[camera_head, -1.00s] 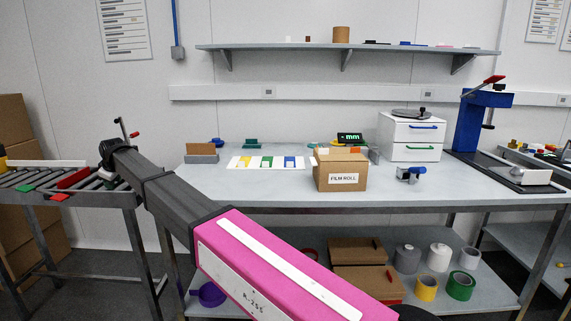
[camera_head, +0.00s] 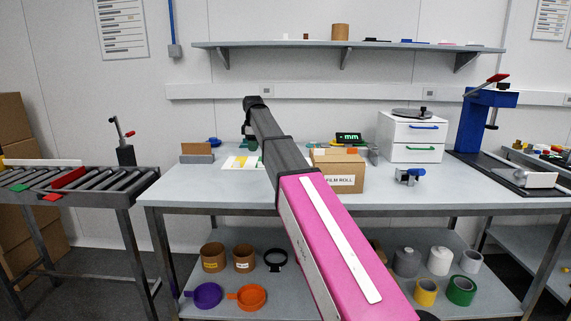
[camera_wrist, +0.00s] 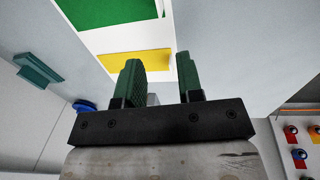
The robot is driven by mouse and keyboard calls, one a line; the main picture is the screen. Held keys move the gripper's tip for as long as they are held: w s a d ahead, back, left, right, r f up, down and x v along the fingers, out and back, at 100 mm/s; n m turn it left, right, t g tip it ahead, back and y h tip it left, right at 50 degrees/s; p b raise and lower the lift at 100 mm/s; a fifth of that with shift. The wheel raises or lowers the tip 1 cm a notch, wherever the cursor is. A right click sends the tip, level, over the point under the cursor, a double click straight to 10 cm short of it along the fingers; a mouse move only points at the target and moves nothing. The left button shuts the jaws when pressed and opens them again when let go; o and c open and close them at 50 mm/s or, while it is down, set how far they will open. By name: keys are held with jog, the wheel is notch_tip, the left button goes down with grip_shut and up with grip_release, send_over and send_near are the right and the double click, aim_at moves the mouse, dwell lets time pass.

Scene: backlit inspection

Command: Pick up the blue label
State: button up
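The blue label is not visible now; my arm covers that side of the white card (camera_head: 229,163) in the head view. In the wrist view the white card (camera_wrist: 108,40) shows a large green label (camera_wrist: 105,12) and a yellow label (camera_wrist: 152,63). My gripper (camera_wrist: 161,80) is open and empty, its two green fingers apart with the yellow label seen beyond them. In the head view my gripper (camera_head: 248,132) hangs above the back of the workbench, near the card.
A cardboard box (camera_head: 343,168) marked FILM ROLL stands right of the card, close to my arm. A grey holder with a brown block (camera_head: 196,150) stands left. A white drawer unit (camera_head: 412,140) is further right. The bench's front left is clear.

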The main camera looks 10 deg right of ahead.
jog(key=shift+g, duration=0.7)
jog(key=d, duration=0.5)
jog(key=s+d+r, duration=0.1)
jog(key=d, duration=0.4)
jog(key=s+d, duration=0.1)
jog(key=d, duration=0.3)
jog(key=shift+s+d+r, duration=0.1)
jog(key=shift+d+r, duration=0.05)
jog(key=shift+d, duration=0.25)
notch_tip(320, 180, down, 10)
jog(key=shift+a+r, duration=0.1)
jog(key=shift+r, duration=0.05)
grip_shut()
